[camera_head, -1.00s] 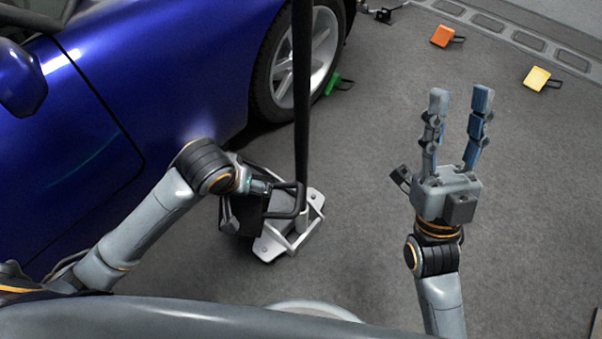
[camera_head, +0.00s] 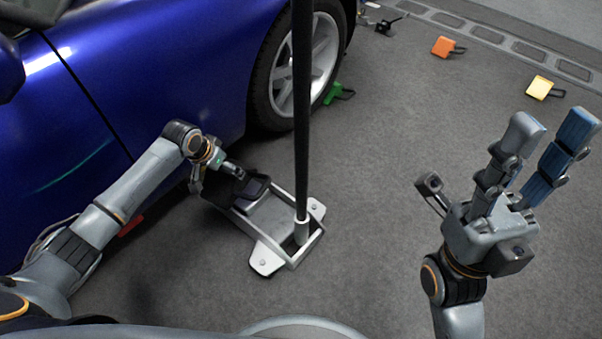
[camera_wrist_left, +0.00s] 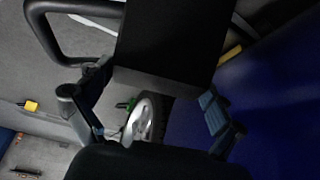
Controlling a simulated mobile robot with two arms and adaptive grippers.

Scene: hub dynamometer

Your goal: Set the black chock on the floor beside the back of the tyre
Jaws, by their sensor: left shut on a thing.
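The black chock (camera_head: 253,188) shows in the head view as a dark block above the far-left part of the metal stand. In the left wrist view the black chock (camera_wrist_left: 170,45) is large and close, with its loop handle at left. My left gripper (camera_head: 236,172) is shut on it; its fingers are partly hidden in the head view. The tyre (camera_head: 262,85) of the blue car is beyond and to the right of this gripper, apart from the chock. The wheel (camera_wrist_left: 145,118) also shows in the left wrist view. My right gripper (camera_head: 548,132) is open and empty.
A metal stand (camera_head: 268,258) with a tall black pole (camera_head: 302,110) stands in front of the tyre. A green chock (camera_head: 333,94) is at the tyre's right. Orange (camera_head: 443,46) and yellow (camera_head: 539,87) chocks lie farther right; a red one (camera_head: 130,226) lies near the car. Floor at centre-right is clear.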

